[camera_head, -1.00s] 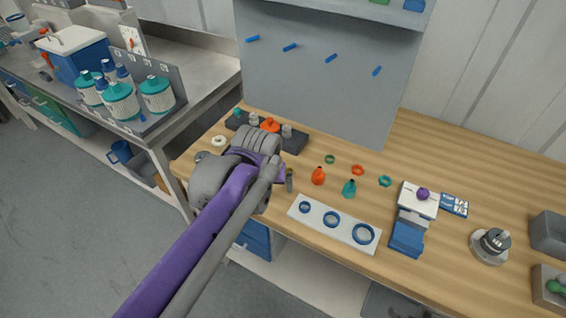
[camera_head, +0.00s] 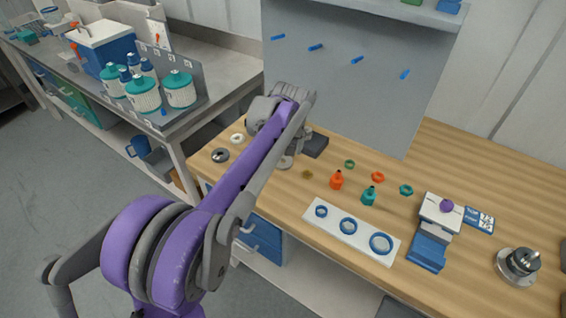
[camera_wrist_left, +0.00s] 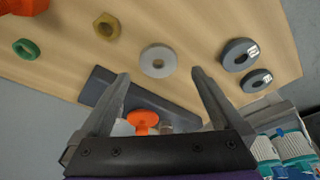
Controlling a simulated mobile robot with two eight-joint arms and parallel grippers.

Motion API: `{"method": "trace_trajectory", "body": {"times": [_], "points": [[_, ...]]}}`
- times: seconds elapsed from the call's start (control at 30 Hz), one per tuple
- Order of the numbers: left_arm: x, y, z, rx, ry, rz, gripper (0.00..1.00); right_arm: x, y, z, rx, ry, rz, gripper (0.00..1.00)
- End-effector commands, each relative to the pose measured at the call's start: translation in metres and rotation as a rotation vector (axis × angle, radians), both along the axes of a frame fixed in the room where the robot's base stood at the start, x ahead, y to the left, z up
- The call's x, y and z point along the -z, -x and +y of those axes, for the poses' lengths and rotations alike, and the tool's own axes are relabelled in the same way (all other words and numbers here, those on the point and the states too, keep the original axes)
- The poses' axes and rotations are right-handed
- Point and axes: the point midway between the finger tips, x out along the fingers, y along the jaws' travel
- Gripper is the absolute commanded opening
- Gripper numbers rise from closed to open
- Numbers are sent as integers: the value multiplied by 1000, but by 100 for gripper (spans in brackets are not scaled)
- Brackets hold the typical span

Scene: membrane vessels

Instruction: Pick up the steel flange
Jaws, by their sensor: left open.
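A light grey ring (camera_wrist_left: 158,61), which I take for the steel flange, lies flat on the wooden table in the left wrist view. What seems to be the same ring (camera_head: 284,162) shows partly in the head view, beside my arm. My left gripper (camera_wrist_left: 160,74) is open and empty. Its fingers point toward the ring from above, with the ring in line with the gap between them. In the head view the fingers are hidden behind my wrist. My right gripper is not in view.
Two rings (camera_wrist_left: 239,53) (camera_wrist_left: 256,80) lie beside the flange. A brass nut (camera_wrist_left: 107,27) and a green ring (camera_wrist_left: 26,48) lie on its other side. A dark rack (camera_head: 315,144) with an orange part (camera_wrist_left: 143,121) stands close behind. An orange bottle (camera_head: 337,180) stands farther right.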

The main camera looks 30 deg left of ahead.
Motion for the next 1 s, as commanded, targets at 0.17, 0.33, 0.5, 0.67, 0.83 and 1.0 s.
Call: {"method": "trace_trajectory", "body": {"times": [0.17,0.33,0.5,0.67,0.83,1.0], "points": [[22,-8,4,0,0,0,100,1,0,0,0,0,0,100],[43,-13,8,1,0,0,100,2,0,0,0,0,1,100],[49,-14,9,1,0,0,100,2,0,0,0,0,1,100],[49,-14,9,1,0,0,98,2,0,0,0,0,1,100],[49,-14,8,1,0,0,68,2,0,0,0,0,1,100],[49,-14,8,1,0,0,37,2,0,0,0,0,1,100]]}}
